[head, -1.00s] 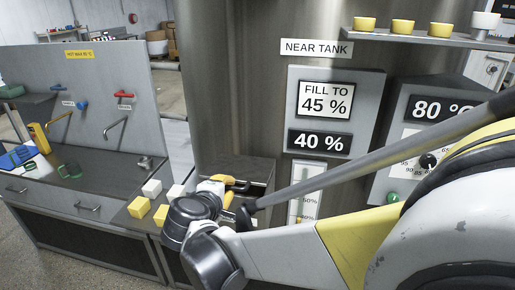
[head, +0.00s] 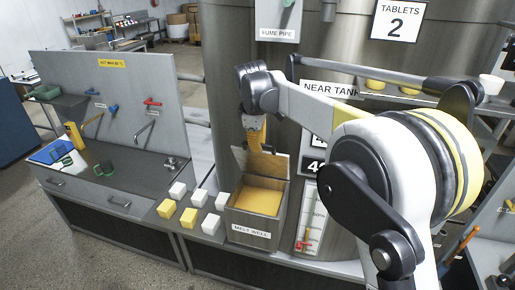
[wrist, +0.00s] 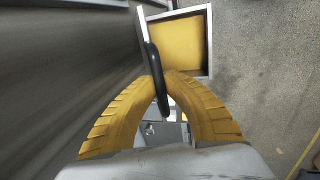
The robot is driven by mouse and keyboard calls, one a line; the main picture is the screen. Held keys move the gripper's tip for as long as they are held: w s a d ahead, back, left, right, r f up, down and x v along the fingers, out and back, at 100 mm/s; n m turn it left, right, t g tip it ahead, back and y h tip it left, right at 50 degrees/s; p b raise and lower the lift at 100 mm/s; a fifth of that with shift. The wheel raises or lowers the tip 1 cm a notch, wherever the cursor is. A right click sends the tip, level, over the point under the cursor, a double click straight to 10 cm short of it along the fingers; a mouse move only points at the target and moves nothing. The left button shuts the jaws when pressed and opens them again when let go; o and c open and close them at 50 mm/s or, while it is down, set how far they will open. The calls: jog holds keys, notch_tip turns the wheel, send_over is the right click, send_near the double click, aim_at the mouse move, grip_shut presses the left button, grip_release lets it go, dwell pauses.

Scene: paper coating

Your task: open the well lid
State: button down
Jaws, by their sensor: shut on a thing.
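The melt well (head: 249,237) is a grey box labelled "MELT WELL", with yellow-orange material inside. Its lid (head: 239,161) is swung up and stands at the back of the well, so the top is open. My gripper (head: 264,149) is above and behind the well, shut on the black lid handle. In the wrist view the handle (wrist: 154,66) runs between the two yellow fingers of my gripper (wrist: 167,78). The lid (wrist: 141,27) shows there edge-on beside the open well (wrist: 211,42). The arm partly hides the area behind the lid.
White and yellow blocks (head: 189,218) sit on the counter left of the well. A level gauge (head: 312,224) stands right of it. The large tank (head: 222,80) is close behind. A side bench (head: 110,165) with taps and tools is at the left.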

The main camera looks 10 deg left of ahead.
jog(key=shift+w+d+r+p, duration=0.1)
jog(key=shift+w+r+p, duration=0.25)
jog(key=shift+w, duration=0.45)
jog(key=shift+w+d+r+p, duration=0.1)
jog(key=shift+w+r+p, duration=0.2)
jog(key=shift+w, duration=0.5)
jog(key=c, duration=1.5)
grip_release()
jog(key=shift+o, duration=0.2)
jog(key=v, duration=1.2)
